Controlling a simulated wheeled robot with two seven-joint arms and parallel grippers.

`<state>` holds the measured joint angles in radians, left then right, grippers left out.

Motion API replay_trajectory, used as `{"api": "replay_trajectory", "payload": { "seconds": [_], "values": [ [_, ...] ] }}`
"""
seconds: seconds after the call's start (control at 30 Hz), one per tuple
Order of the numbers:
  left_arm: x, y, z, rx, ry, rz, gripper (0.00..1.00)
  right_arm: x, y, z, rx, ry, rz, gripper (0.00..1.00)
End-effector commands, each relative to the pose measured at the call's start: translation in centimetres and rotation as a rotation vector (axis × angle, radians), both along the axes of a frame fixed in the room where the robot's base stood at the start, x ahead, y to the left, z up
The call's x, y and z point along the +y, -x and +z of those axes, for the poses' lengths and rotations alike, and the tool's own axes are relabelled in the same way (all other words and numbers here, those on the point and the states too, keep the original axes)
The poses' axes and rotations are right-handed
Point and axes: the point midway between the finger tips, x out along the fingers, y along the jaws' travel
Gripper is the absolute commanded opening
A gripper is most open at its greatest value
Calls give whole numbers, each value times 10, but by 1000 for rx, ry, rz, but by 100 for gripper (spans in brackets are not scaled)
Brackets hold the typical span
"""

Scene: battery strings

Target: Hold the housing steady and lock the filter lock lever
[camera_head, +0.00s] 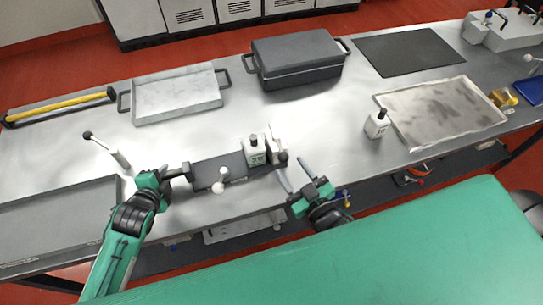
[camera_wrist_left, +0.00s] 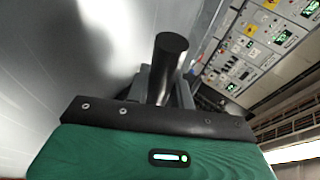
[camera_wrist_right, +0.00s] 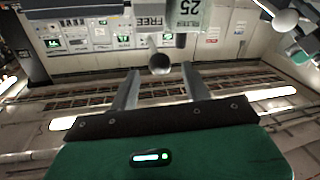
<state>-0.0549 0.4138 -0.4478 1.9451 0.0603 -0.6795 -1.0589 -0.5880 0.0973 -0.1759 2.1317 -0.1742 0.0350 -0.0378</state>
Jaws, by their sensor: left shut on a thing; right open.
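The housing is a dark grey block (camera_head: 205,170) on the bench, with a labelled white module (camera_head: 255,150) at its right end. My left gripper (camera_head: 177,172) is at the housing's left end, shut on its dark round handle, which stands between the fingers in the left wrist view (camera_wrist_left: 168,62). A lever with a dark round knob (camera_head: 282,157) is at the right end. My right gripper (camera_head: 288,165) is open, its fingers pointing toward that knob. In the right wrist view the round lever end (camera_wrist_right: 159,64) appears between the open fingertips; contact cannot be told.
A white ball-ended lever (camera_head: 219,184) stands at the housing's front. Another lever (camera_head: 107,148) and a grey tray (camera_head: 60,212) are to the left. A white bottle-like module (camera_head: 377,124) and a worn tray (camera_head: 440,108) are to the right. The bench between is clear.

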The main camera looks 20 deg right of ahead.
Motion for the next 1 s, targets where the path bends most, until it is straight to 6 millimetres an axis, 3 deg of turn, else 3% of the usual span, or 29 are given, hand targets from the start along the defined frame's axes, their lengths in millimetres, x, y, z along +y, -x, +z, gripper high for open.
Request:
{"api": "replay_trajectory", "payload": {
  "seconds": [0.03, 0.3, 0.73, 0.77, 1.0],
  "values": [
    [-1, 5, -11, 25, -5, -2, 0, 2, -9, 0, -3, -1, 1, 48],
    [-1, 5, -11, 25, -5, -2, 0, 8, -39, -1, -1, -1, -1, 48],
    [-1, 5, -11, 25, -5, -2, 0, 10, -48, -1, 1, -1, 0, 48],
    [-1, 5, -11, 25, -5, -2, 0, 10, -48, -1, 1, -1, 0, 46],
    [-1, 5, -11, 25, -5, -2, 0, 10, -48, -1, 1, -1, 0, 0]
  ]
}}
